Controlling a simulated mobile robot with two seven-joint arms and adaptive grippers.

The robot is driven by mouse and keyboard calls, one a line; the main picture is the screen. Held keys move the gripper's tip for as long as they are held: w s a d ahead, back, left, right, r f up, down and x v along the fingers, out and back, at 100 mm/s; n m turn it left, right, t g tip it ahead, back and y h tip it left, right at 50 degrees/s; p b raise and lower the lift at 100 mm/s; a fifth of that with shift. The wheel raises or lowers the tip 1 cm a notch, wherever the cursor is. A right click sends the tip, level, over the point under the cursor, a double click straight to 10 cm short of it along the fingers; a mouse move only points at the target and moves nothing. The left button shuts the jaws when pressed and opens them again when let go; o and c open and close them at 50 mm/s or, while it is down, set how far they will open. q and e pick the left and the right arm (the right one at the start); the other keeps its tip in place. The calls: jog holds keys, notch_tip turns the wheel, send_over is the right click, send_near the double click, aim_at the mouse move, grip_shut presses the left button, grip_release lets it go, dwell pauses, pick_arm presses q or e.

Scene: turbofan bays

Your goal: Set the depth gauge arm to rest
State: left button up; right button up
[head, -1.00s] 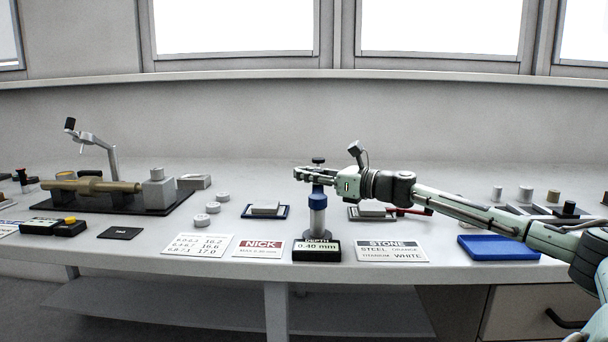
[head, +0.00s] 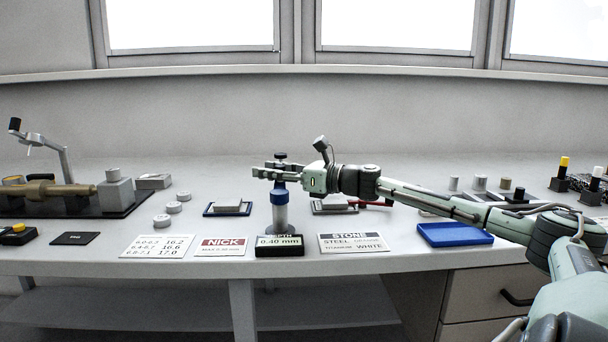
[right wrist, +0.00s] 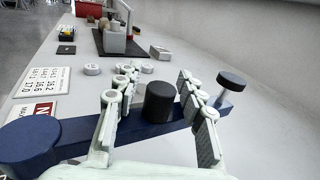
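The depth gauge (head: 281,215) stands on the bench as a grey post with a blue collar, behind a black display (head: 279,244) reading 0.40 mm. In the right wrist view its blue arm (right wrist: 85,138) runs across the picture, with a black knob (right wrist: 160,103) on it and a dark disc-topped screw (right wrist: 231,84) at its right end. My right gripper (head: 266,172) is at the top of the gauge. In the right wrist view its fingers (right wrist: 160,112) stand apart on either side of the black knob, with gaps visible. My left gripper is out of view.
A NICK card (head: 221,246) and a STONE card (head: 352,242) lie either side of the display. A blue tray (head: 455,234) is to the right. Small trays stand behind the cards. A fixture with a brass shaft (head: 45,190) is at left.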

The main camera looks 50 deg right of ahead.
jog(key=shift+v, duration=1.2)
jog(key=v, duration=0.8)
jog(key=shift+s, duration=0.25)
jog(key=shift+r, duration=0.1)
